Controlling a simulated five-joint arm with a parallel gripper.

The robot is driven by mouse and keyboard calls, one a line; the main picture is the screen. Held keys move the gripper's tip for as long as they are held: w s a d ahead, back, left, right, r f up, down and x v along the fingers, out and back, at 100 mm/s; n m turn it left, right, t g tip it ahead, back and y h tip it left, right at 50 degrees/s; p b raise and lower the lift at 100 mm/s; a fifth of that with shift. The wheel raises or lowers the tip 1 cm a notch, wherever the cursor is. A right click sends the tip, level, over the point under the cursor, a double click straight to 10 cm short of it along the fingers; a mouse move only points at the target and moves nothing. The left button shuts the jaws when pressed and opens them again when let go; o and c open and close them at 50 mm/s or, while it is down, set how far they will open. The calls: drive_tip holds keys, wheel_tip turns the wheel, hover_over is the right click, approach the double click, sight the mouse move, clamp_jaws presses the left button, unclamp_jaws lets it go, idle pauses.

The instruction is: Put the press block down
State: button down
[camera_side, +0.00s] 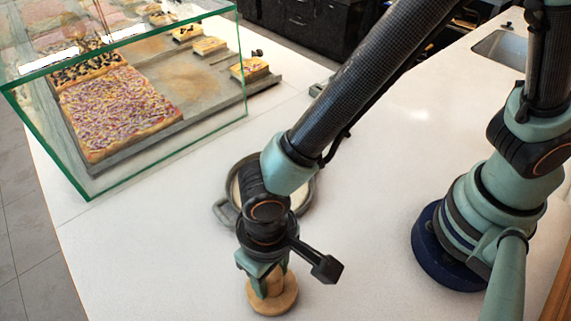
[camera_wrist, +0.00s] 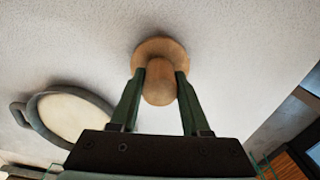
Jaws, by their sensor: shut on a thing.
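The press block (camera_side: 272,296) is a light wooden disc with a rounded knob on top. It is upright, low at the white counter in the side view; I cannot tell whether its base touches the surface. My gripper (camera_side: 266,277) points down over it, shut on its knob. In the wrist view, the two green fingers of my gripper (camera_wrist: 158,88) hold the knob from both sides, and the press block (camera_wrist: 160,48) shows its disc beyond them.
A round grey pan (camera_side: 222,212) with a handle and pale contents stands behind my gripper, partly hidden; the wrist view shows the pan (camera_wrist: 70,112) at left. A glass case (camera_side: 160,160) with pizza trays is at back left. The white counter (camera_side: 350,220) is clear to the right.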

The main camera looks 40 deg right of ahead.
drive_tip(key=shift+f, duration=0.15)
drive_tip(key=shift+c, duration=1.9)
unclamp_jaws()
wheel_tip(320, 180, up, 12)
drive_tip(key=w+d+r+m+t+y, duration=0.1)
drive_tip(key=w+d+r, duration=0.2)
drive_tip(key=w+d, duration=0.3)
drive_tip(key=w+d+r+t, duration=0.1)
drive_tip(key=w+d+r, duration=0.25)
drive_tip(key=d, duration=0.35)
drive_tip(key=d+r+t, duration=0.1)
drive_tip(key=d, duration=0.8)
drive_tip(key=w+d+r+t+h, duration=0.1)
drive_tip(key=d+r+t, duration=0.1)
drive_tip(key=d, duration=0.7)
drive_tip(key=shift+m+t, duration=0.3)
drive_tip(key=shift+m, duration=0.1)
